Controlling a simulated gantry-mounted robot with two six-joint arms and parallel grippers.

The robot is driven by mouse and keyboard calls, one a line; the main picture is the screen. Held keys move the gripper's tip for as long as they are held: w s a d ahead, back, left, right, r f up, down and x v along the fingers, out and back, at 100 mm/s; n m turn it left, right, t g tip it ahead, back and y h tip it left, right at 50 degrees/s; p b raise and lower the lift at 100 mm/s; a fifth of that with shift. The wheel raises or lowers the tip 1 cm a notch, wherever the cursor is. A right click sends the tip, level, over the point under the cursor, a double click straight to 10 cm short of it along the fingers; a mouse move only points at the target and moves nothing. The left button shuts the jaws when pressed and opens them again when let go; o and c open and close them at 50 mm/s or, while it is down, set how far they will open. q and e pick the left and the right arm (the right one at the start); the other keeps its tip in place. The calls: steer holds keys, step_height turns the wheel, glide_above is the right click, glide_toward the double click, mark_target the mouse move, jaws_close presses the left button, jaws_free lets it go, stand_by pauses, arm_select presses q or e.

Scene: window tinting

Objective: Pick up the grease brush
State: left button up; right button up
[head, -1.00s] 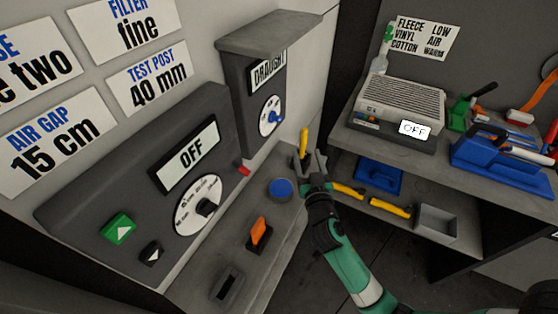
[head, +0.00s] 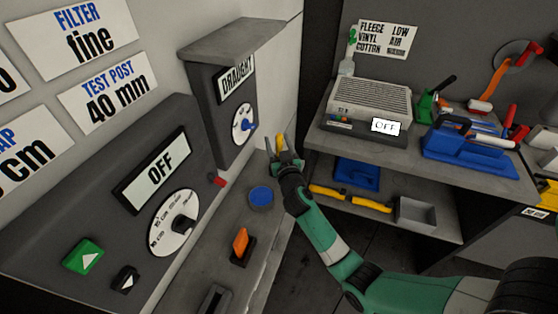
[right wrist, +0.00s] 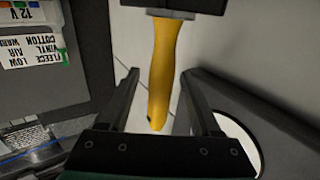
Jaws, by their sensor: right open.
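A yellow-handled tool, seemingly the grease brush (head: 279,143), stands upright at the back of the grey ledge, below the draught box. My right gripper (head: 278,152) is at the handle, and its two fingers are apart. In the right wrist view the yellow handle (right wrist: 163,70) lies between the open fingers of my right gripper (right wrist: 160,85), with gaps at both sides. A dark block (right wrist: 185,5) covers the handle's upper end in that view, so the bristles do not show. My left gripper is not in view.
The wall with the draught box (head: 237,110) is close on the left. A blue round piece (head: 261,196) and an orange switch (head: 241,242) sit on the ledge. A workbench (head: 330,140) with a heater-like unit (head: 370,100) and blue tray (head: 470,150) stands right.

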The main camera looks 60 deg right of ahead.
steer(key=shift+w+d, duration=0.45)
steer(key=shift+d, duration=0.15)
steer(key=shift+a, duration=0.1)
jaws_close()
steer(key=shift+s, duration=0.1)
